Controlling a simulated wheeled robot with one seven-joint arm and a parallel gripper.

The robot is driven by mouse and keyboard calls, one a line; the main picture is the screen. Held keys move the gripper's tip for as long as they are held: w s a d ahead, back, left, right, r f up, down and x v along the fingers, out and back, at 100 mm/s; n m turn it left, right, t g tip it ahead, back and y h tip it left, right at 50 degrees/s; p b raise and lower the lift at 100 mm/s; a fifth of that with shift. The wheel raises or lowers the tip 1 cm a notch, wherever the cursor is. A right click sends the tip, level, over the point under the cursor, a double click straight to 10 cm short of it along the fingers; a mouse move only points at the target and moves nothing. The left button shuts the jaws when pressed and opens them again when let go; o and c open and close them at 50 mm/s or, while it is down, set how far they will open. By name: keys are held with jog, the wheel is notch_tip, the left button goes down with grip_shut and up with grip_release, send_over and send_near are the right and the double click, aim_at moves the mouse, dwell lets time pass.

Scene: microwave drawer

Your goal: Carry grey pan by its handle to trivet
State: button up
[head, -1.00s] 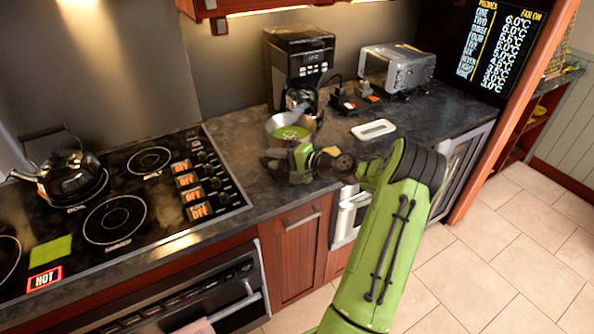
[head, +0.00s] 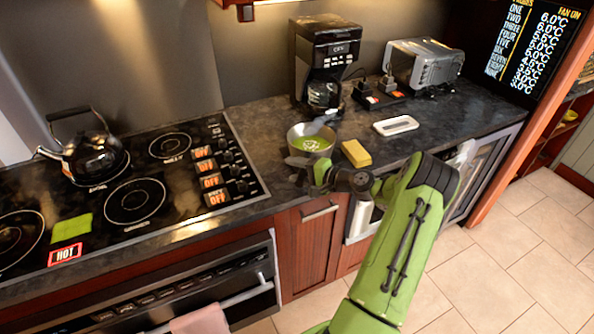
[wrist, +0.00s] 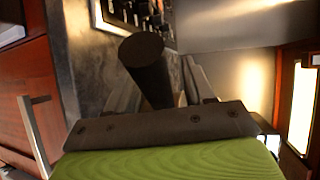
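The grey pan (head: 293,138) holds green food with pale bits on top. It is at the counter's front, right of the stove; whether its base touches the counter is unclear. My gripper (head: 308,169) is at its near side. In the wrist view a dark round handle (wrist: 145,65) sticks up between my fingers, which look shut on it; their tips are partly hidden. No trivet is plainly identifiable. A flat white-rimmed rectangle (head: 396,125) lies on the counter to the right, and a flat green square (head: 71,230) lies on the stove.
A yellow sponge (head: 356,153) lies just right of the pan. A coffee maker (head: 325,55) stands behind it, with a toaster oven (head: 423,65) further right. A black kettle (head: 92,150) stands on the stove (head: 170,190). Counter between stove and pan is bare.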

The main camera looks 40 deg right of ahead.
jog(key=shift+s+d+r, duration=0.1)
jog(key=shift+r, duration=0.15)
jog(key=v, duration=1.1)
jog(key=shift+s, duration=0.4)
